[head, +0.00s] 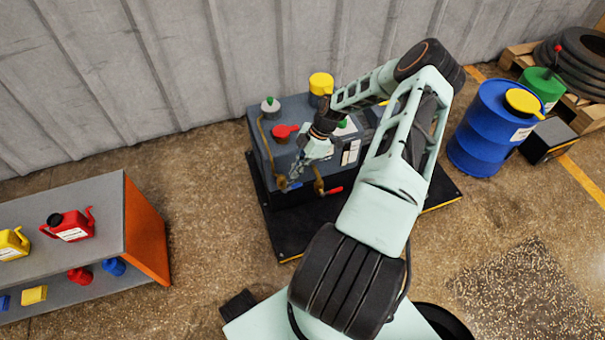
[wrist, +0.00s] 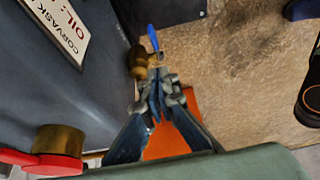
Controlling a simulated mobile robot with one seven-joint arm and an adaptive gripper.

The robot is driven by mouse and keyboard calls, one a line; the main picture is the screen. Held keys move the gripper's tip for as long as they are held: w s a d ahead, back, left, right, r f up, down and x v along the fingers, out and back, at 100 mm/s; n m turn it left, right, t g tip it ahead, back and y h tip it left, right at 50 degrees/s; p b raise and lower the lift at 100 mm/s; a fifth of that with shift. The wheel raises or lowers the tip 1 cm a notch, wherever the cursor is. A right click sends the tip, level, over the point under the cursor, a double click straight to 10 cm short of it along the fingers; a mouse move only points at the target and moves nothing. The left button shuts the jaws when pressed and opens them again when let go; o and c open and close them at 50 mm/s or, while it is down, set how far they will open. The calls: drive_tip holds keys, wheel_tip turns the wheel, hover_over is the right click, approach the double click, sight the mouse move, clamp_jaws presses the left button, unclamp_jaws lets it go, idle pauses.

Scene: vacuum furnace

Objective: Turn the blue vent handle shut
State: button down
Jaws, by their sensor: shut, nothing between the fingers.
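The blue vent handle (wrist: 153,38) shows in the wrist view just beyond my fingertips, fixed to a brass valve (wrist: 138,62) on the side of the dark grey furnace unit (wrist: 85,95). My gripper (wrist: 158,88) is shut and empty, its fingertips close to the handle's near end; I cannot tell whether they touch it. In the head view my gripper (head: 293,176) is at the front of the furnace unit (head: 262,112), near its left corner. The blue handle is hard to make out there beside the fingers.
A red knob (head: 284,130) and a yellow cap (head: 321,84) top the unit. A shelf (head: 95,200) stands left, a blue drum (head: 485,130) right.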

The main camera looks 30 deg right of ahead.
drive_tip(key=p+v, duration=0.2)
drive_tip(key=v, duration=0.8)
drive_tip(key=shift+d+r, duration=0.25)
drive_tip(key=shift+d, duration=0.15)
drive_tip(key=shift+s, duration=0.15)
